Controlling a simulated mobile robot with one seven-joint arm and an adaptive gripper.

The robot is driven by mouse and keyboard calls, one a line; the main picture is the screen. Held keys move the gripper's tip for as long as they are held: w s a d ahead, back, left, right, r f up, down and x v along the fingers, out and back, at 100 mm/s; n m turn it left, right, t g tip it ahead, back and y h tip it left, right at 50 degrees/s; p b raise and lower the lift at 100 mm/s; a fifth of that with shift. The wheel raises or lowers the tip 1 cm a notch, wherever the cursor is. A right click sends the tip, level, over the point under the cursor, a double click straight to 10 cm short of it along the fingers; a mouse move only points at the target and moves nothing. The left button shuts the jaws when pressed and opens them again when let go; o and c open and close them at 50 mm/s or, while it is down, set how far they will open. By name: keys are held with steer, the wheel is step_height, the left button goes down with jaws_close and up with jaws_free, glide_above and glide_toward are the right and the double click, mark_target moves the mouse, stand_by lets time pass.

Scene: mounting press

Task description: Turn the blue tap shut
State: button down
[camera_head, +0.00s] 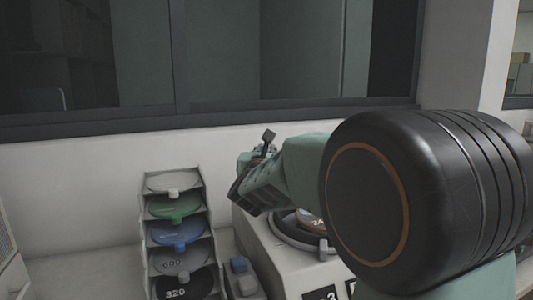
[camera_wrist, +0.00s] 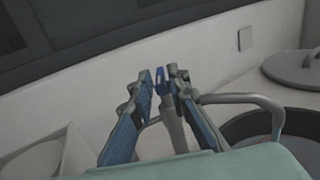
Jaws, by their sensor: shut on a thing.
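The blue tap (camera_wrist: 161,82) is a small blue piece at the top of a grey upright pipe (camera_wrist: 173,122) in the wrist view. My gripper (camera_wrist: 163,78) has its two blue-padded fingers on either side of it, closed on it. The finger pads hide part of the tap. In the head view my gripper (camera_head: 257,160) is at the end of my arm, near the wall and above the white machine. My arm covers much of that area, and I cannot make out the tap's blue part there.
A curved grey spout (camera_wrist: 242,99) runs right from the pipe over a dark round bowl (camera_wrist: 262,128). A grey lid (camera_wrist: 296,69) lies behind it. In the head view a rack (camera_head: 146,236) of several discs stands left of the white machine (camera_head: 272,262), with small blocks (camera_head: 239,265) between.

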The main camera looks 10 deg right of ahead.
steer(key=m+g+h, duration=0.3)
steer(key=h, duration=0.1)
steer(key=w+a+m+g+h, duration=0.1)
steer(key=m+g+h, duration=0.2)
steer(key=h, duration=0.1)
steer(key=r+m+g+h+p, duration=0.1)
steer(key=m+g+h, duration=0.2)
steer(key=shift+w+a+m+h, duration=0.25)
steer(key=shift+m+h, duration=0.15)
steer(key=shift+w+m+g+p, duration=0.1)
steer(key=shift+m+g+p, duration=0.4)
steer(key=shift+g+p, duration=0.45)
steer(key=g+p, duration=0.1)
steer(key=p, duration=0.2)
steer(key=m+g+h+p, duration=0.1)
steer(key=p, duration=0.3)
steer(key=shift+w+a+r+p, duration=0.15)
steer(key=shift+w+r+p, duration=0.1)
steer(key=shift+r+p, duration=0.05)
steer(key=m+p, duration=0.1)
steer(key=p, duration=0.2)
steer(key=shift+f+g, duration=0.3)
steer(key=shift+g, duration=0.05)
steer(key=shift+s+f+g+p, duration=0.1)
steer(key=shift+f+g+p, duration=0.2)
steer(key=shift+f, duration=0.1)
steer(key=c, duration=2.1)
jaws_free()
